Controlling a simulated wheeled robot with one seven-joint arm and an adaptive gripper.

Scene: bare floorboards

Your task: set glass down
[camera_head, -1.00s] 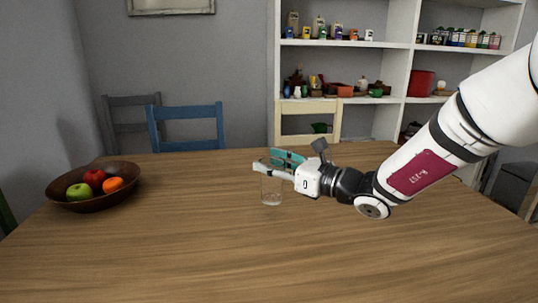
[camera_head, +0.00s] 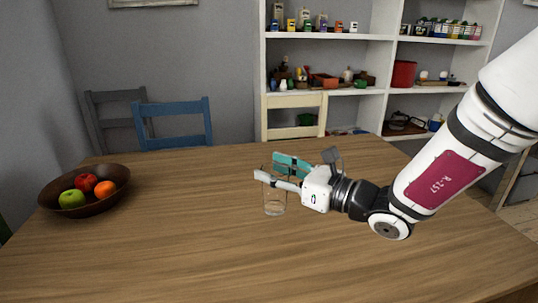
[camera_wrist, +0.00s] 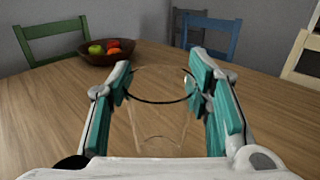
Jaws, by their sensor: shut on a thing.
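A clear drinking glass (camera_head: 275,206) stands upright at the middle of the wooden table (camera_head: 200,240). My gripper (camera_head: 276,170) reaches in from the right and is shut on the upper part of the glass, one finger on each side. In the wrist view the glass (camera_wrist: 158,130) shows between the teal pads of my gripper (camera_wrist: 163,90). The bottom of the glass is at or very near the table top; I cannot tell whether it touches.
A brown bowl (camera_head: 95,207) with red, green and orange fruit stands at the table's left. A blue chair (camera_head: 175,125), a grey chair and a cream chair (camera_head: 294,112) stand behind the table. White shelves (camera_head: 385,65) hold small items. The table around the glass is clear.

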